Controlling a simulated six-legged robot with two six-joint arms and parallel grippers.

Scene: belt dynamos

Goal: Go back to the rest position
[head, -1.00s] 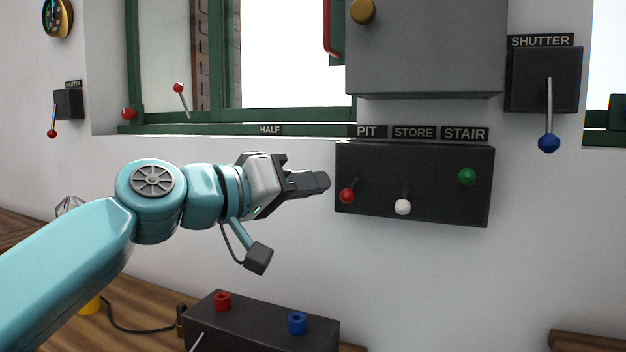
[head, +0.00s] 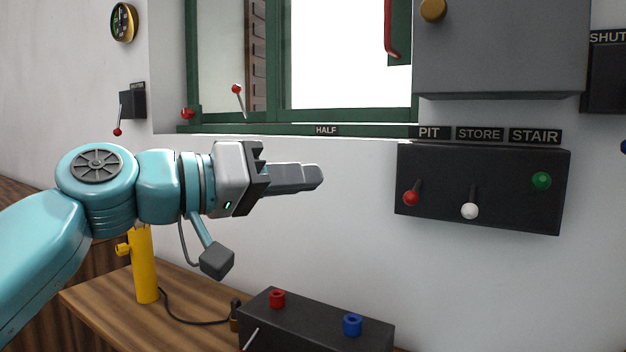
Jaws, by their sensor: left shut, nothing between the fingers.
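My left gripper (head: 318,177) reaches in from the left on its teal arm. Its fingers are together, pointing right, with nothing between them. It is in front of the white wall, left of the black switch box (head: 484,222) and apart from it. The box carries a red-knobbed lever (head: 411,198), a white-knobbed lever (head: 470,211) and a green-knobbed lever (head: 541,181), under the labels PIT, STORE and STAIR. The red and white knobs hang low; the green one sits higher. My right gripper is not in view.
A wooden bench (head: 190,298) below holds a yellow cylinder (head: 144,268) and a black box (head: 318,325) with red and blue terminals. A green-framed window (head: 300,128) and a grey cabinet (head: 500,50) are above. A small red-knobbed lever box (head: 133,104) is at the left.

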